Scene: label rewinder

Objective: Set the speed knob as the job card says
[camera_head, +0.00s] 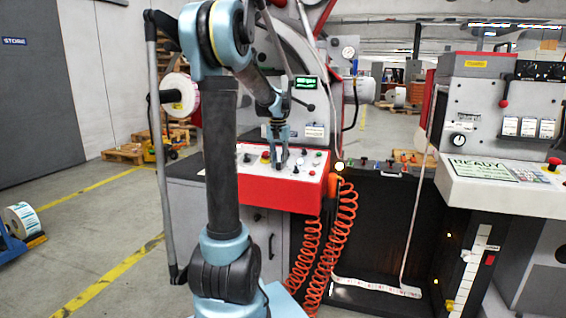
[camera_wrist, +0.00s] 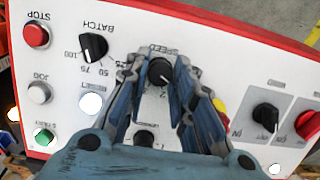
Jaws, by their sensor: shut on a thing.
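The black speed knob (camera_wrist: 160,72) sits on the white control panel, under the upside-down word SPEED in the wrist view. A white pointer line on it faces the lower right, towards a printed 2. My gripper (camera_wrist: 159,66) is shut on this knob, with one finger on each side. The fingers hide most of the scale. In the head view, my gripper (camera_head: 280,165) reaches down to the panel (camera_head: 313,165) and covers the knob. Small white cards hang on the right machine (camera_head: 510,126) and a label (camera_head: 315,131) is above the panel; their text is too small to read.
The batch knob (camera_wrist: 94,47), red stop button (camera_wrist: 36,35), grey jog button (camera_wrist: 39,92) and green button (camera_wrist: 44,137) are close by. Another black knob (camera_wrist: 266,116) and a red one (camera_wrist: 309,124) are on the other side. Orange coiled hoses (camera_head: 330,240) hang below the panel.

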